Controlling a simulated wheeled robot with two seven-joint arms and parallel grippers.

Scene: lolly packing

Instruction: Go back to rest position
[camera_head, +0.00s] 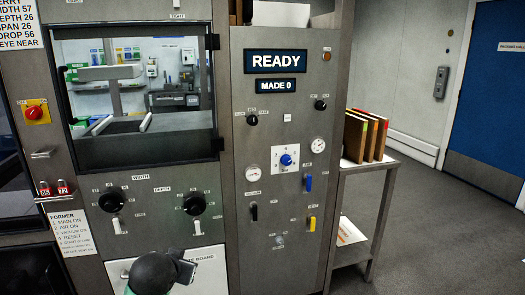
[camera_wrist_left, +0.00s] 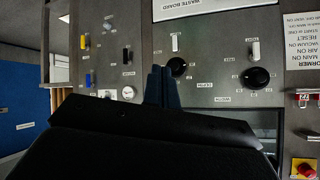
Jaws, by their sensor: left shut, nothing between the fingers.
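My left gripper (camera_head: 187,268) shows at the bottom of the head view, a dark shape in front of the pale lower panel marked "BOARD" (camera_head: 208,262). In the left wrist view its two dark fingers (camera_wrist_left: 163,85) are together with nothing between them. The wrist view shows the machine panel upside down behind the fingers, with a gap that I cannot judge. My right gripper is in neither view.
A grey machine front (camera_head: 236,130) fills the middle, with a "READY" display (camera_head: 276,62), black knobs (camera_head: 194,204), switches and a window (camera_head: 140,100). A side table (camera_head: 385,170) holds upright boards (camera_head: 355,137). Open floor (camera_head: 440,230) and a blue door (camera_head: 495,85) are at right.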

